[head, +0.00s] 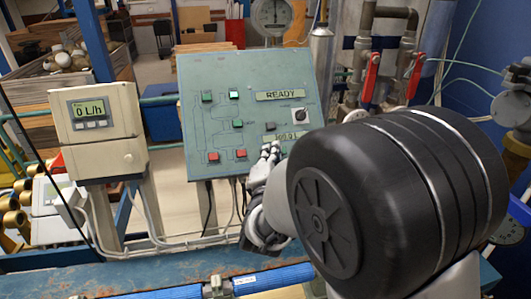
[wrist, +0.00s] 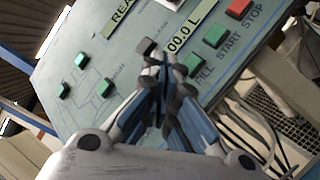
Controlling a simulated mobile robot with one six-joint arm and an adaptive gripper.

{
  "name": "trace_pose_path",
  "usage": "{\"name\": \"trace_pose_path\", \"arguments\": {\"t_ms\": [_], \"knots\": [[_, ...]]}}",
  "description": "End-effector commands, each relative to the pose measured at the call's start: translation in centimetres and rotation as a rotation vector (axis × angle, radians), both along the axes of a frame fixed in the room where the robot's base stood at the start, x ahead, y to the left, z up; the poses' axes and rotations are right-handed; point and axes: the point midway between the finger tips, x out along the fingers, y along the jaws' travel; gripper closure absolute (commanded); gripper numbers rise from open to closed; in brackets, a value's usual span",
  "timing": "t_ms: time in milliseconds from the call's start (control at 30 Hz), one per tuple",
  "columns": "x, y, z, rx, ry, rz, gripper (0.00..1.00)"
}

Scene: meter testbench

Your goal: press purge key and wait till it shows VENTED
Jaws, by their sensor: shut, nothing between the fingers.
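The sloped green-grey control panel (head: 190,75) carries an upper display (head: 282,94) reading READY. A lower display (head: 290,138) is partly covered in the head view; in the wrist view (wrist: 183,39) it ends in "00.0 L". A dark key (head: 270,126) sits above my gripper (head: 270,150); in the wrist view the dark key (wrist: 146,46) is just beyond my gripper's fingertips (wrist: 160,63). I cannot read its label or tell whether the fingers touch it. My gripper is shut and empty, close over the panel, hiding part of its lower area.
Green keys (head: 234,94) and red keys (head: 213,157) sit left on the panel, a rotary knob (head: 298,114) right. FILL (wrist: 193,63), START (wrist: 215,35) and STOP (wrist: 239,8) keys lie right of the fingers. A flow meter (head: 100,115) reads 0 L/h. Red-handled valves (head: 371,75) stand right.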

Motion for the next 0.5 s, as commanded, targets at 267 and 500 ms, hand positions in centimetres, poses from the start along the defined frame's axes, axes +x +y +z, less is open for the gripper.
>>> {"name": "trace_pose_path", "arguments": {"t_ms": [267,500], "knots": [[0.08,0.02,-0.10,0.000,0.000,0.000,1.00],[0.59,0.15,-0.66,0.000,0.001,0.000,1.00]]}}
